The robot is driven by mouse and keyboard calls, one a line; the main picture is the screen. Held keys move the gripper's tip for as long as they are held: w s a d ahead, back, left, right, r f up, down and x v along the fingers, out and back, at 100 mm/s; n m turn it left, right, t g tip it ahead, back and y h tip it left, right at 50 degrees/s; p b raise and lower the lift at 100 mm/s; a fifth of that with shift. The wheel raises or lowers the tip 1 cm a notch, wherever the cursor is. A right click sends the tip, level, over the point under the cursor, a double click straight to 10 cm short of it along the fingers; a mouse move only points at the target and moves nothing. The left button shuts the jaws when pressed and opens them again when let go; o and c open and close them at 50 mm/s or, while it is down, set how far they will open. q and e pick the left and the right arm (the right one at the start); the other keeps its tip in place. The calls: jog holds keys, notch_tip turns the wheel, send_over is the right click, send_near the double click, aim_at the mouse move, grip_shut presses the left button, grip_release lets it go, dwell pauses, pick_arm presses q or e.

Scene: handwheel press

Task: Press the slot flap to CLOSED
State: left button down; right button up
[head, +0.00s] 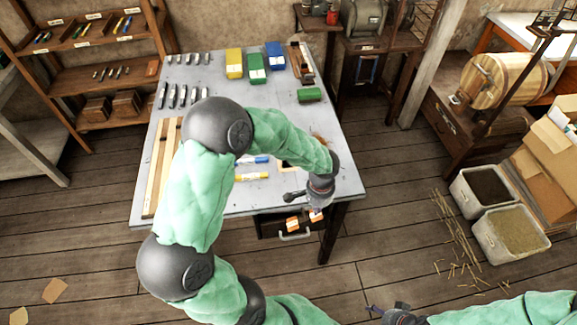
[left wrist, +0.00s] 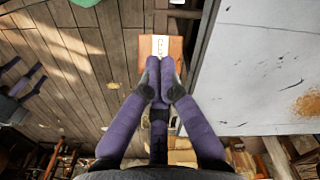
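An orange-brown piece with a white label, which looks like the slot flap (left wrist: 175,50), lies just beyond my left fingertips in the left wrist view. The label's writing is too small to read surely. In the head view, two small orange patches with white labels (head: 292,224) show at the table's front, above a metal handle. My left gripper (left wrist: 160,65) has its purple fingertips together, with nothing seen between them. They overlap the label's lower end; contact cannot be told. In the head view the left gripper (head: 290,196) is over the table's front edge. My right gripper (head: 385,311) is low at the bottom edge, its fingers unclear.
The grey table (head: 215,75) holds pens, coloured boxes and wooden strips. A wooden shelf (head: 85,65) stands at the back left. Bins (head: 510,235) and cardboard boxes are at the right. The plank floor in front of the table is mostly clear.

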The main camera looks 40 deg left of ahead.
pick_arm(q)
jog(key=shift+f, duration=0.1)
jog(key=shift+f+b, duration=1.75)
jog(key=shift+f, duration=0.3)
jog(key=shift+r, duration=0.1)
jog(key=shift+r+p, duration=1.55)
jog(key=shift+r, duration=0.55)
jog(key=shift+r+p, duration=1.5)
jog(key=shift+r, duration=0.55)
jog(key=shift+f, duration=0.1)
